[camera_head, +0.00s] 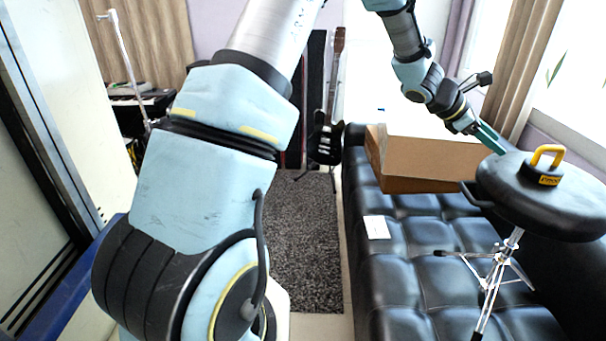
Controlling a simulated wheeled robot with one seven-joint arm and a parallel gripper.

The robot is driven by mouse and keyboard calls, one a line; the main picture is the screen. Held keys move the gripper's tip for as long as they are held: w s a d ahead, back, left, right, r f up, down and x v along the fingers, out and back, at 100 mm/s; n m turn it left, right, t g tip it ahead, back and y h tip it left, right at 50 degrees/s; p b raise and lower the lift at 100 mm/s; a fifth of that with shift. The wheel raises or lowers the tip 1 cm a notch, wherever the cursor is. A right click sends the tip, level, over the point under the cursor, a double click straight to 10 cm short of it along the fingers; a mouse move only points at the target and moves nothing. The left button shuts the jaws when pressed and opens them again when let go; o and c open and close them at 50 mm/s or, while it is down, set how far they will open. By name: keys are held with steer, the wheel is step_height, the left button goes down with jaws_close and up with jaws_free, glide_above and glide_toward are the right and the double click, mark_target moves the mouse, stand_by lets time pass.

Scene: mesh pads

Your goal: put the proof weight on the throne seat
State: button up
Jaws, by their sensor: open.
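The proof weight (549,173) is a small black block with a yellow label and a yellow looped handle. It stands upright on the throne seat (535,207), a round black padded top on a chrome tripod stand at the right. My gripper (496,144) is at the far left edge of the seat, apart from the weight. Its teal finger points down toward the seat rim. It is open and holds nothing. Whether the finger touches the seat I cannot tell.
A black tufted sofa (410,285) lies under and behind the throne. An open cardboard box (430,160) sits on it left of my gripper, with a white card (376,227) nearer. A guitar (327,140) stands at the back. The grey rug (305,240) is clear.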

steer(key=s+a+f+m+t+y, duration=0.1)
steer(key=a+f+m+y, duration=0.3)
steer(key=a, duration=1.1)
steer(key=s+a+m+t+y, duration=0.1)
steer(key=a+m+y, duration=0.3)
steer(key=a, duration=1.2)
steer(key=s+a+m+y, duration=0.1)
steer(key=s+a+m, duration=0.2)
steer(key=a, duration=0.6)
steer(key=s+a+m+y, duration=0.2)
steer(key=s+a+m, duration=0.2)
steer(key=a, duration=0.6)
steer(key=shift+s+f, duration=0.2)
steer(key=shift+f, duration=0.05)
steer(key=shift+d+f, duration=0.1)
